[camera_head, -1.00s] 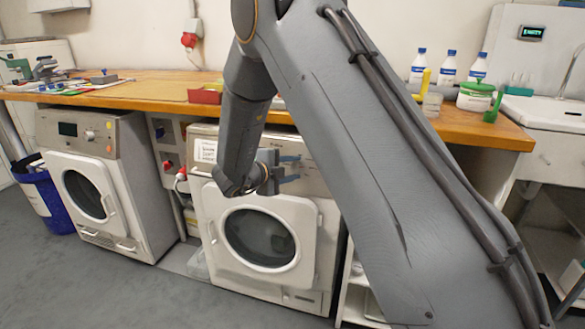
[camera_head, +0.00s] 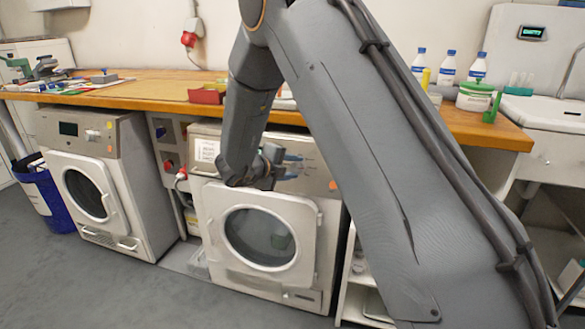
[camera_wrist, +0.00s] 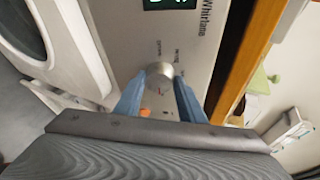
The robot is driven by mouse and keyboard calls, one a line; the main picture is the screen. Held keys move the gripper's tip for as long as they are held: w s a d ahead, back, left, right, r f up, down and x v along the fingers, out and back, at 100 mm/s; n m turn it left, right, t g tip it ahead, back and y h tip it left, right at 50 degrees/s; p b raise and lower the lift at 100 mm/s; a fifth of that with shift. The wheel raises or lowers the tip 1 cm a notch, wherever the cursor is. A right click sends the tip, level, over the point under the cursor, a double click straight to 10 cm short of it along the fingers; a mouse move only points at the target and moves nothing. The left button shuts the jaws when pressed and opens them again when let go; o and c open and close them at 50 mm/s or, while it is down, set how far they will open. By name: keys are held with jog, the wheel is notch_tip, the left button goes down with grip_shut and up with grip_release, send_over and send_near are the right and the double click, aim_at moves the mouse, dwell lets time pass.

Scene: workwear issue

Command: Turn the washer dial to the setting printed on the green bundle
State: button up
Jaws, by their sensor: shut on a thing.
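The washer (camera_head: 310,255) with the round door stands under the bench, its front panel facing me. Its dial (camera_wrist: 159,74) is a round silver knob on the panel, with small printed labels around it that I cannot read reliably. My gripper (camera_wrist: 158,92) has its two blue fingers shut on the dial's sides. In the head view my gripper (camera_head: 292,166) is at the washer's upper panel, and the dial is hidden there. A greenish patch (camera_head: 280,241) shows behind the door glass; I cannot tell whether it is the green bundle. No printed setting is legible.
A second machine (camera_head: 88,180) stands to the left, beside a blue bin (camera_head: 45,200). The wooden bench (camera_head: 150,92) runs above, with a red box (camera_head: 207,95), bottles (camera_head: 448,68) and a green-and-white tub (camera_head: 475,97). A socket box (camera_head: 168,145) sits between the machines.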

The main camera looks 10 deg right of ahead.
jog(key=o, duration=1)
jog(key=shift+o, duration=0.2)
jog(key=shift+a, duration=0.1)
jog(key=v, duration=0.7)
jog(key=shift+s+a+r, duration=0.15)
jog(key=shift+s+a, duration=0.05)
jog(key=shift+s, duration=0.05)
jog(key=shift+w+r, duration=0.1)
